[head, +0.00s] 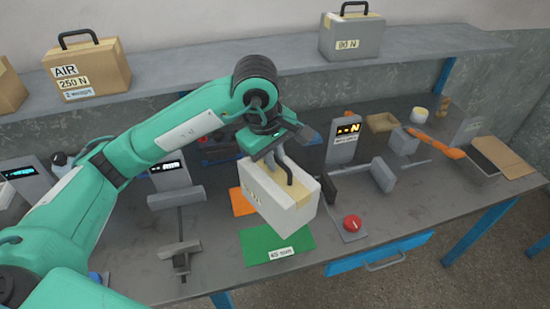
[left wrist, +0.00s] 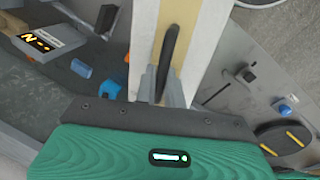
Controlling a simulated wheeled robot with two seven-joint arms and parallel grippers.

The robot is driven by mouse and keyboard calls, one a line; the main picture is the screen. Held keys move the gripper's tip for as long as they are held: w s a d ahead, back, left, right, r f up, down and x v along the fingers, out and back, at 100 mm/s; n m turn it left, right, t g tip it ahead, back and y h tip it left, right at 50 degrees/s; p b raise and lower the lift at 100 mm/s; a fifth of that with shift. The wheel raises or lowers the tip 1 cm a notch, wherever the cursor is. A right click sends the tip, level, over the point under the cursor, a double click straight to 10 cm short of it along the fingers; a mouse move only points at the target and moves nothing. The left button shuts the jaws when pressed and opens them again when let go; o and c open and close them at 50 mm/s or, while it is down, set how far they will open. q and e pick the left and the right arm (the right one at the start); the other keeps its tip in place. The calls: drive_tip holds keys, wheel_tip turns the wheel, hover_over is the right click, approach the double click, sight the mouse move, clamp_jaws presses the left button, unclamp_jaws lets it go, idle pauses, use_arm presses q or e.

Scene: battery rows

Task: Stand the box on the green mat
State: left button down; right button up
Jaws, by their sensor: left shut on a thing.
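A white box (head: 268,200) with a tan strip and a black handle hangs tilted from my left gripper (head: 283,158). The gripper is shut on the handle, which also shows between the fingers in the left wrist view (left wrist: 168,62). The green mat (head: 262,244), with a small label at its front, lies on the bench below the box. The box overlaps the mat's back edge in the head view; I see no clear contact between them. My right gripper is not in view.
An orange mat (head: 242,202) lies behind the green one. A red button (head: 352,223) and a display unit (head: 344,140) stand to the right, a grey vise-like fixture (head: 180,258) to the left. Boxes marked AIR (head: 88,70) and 80 N (head: 352,37) stand on the shelf.

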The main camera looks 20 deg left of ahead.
use_arm(q)
wheel_tip(320, 180, down, 17)
drive_tip(key=p, duration=0.4)
idle(0.5)
drive_tip(key=shift+f+b, duration=0.1)
drive_tip(key=shift+b, duration=0.2)
drive_tip(key=c, duration=1.6)
unclamp_jaws()
drive_tip(key=shift+o, duration=0.5)
